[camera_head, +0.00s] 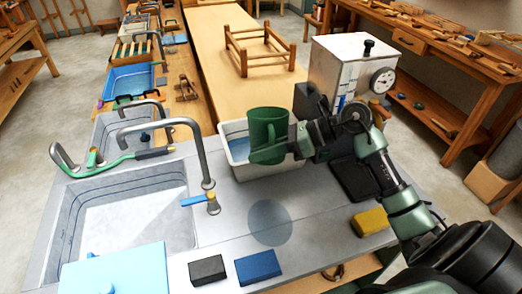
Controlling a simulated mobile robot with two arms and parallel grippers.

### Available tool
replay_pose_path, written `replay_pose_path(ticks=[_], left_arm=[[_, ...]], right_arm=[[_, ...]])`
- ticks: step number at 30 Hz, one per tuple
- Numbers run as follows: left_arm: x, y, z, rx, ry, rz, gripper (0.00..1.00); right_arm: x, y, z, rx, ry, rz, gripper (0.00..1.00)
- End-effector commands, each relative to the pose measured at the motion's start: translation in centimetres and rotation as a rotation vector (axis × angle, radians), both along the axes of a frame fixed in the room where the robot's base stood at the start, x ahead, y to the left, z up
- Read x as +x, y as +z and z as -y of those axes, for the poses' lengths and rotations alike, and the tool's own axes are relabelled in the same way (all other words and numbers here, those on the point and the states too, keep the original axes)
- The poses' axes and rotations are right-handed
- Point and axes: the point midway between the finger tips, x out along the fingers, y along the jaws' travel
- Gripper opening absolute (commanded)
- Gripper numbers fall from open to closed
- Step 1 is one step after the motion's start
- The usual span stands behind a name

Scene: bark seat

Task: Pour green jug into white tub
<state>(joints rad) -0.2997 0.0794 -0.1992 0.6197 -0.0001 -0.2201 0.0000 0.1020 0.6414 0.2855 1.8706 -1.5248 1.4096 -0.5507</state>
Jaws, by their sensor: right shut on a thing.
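The green jug (265,128) is held by my right gripper (285,147), whose fingers are closed on its right side. The jug looks close to upright, over the white tub (265,170). The white tub stands on the grey counter behind the round grey disc, and some blue shows inside at its left. The jug and gripper hide much of the tub's inside. I cannot see the jug's contents or any stream from it. My left gripper is not in view.
A sink (137,215) with a tap (185,125) lies left of the tub. A white box with a gauge (352,75) stands behind right. A yellow sponge (371,222), a black block (207,270) and a blue block (258,266) lie in front. The counter around the disc (269,223) is clear.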

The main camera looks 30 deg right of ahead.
Motion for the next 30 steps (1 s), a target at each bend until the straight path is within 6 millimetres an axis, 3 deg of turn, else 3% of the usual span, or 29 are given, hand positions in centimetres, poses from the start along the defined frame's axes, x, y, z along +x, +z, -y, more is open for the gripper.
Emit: replay_pose_path(ticks=[30], left_arm=[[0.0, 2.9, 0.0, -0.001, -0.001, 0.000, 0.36]], right_arm=[[0.0, 2.4, 0.0, 0.059, 0.001, -0.112, 0.00]])
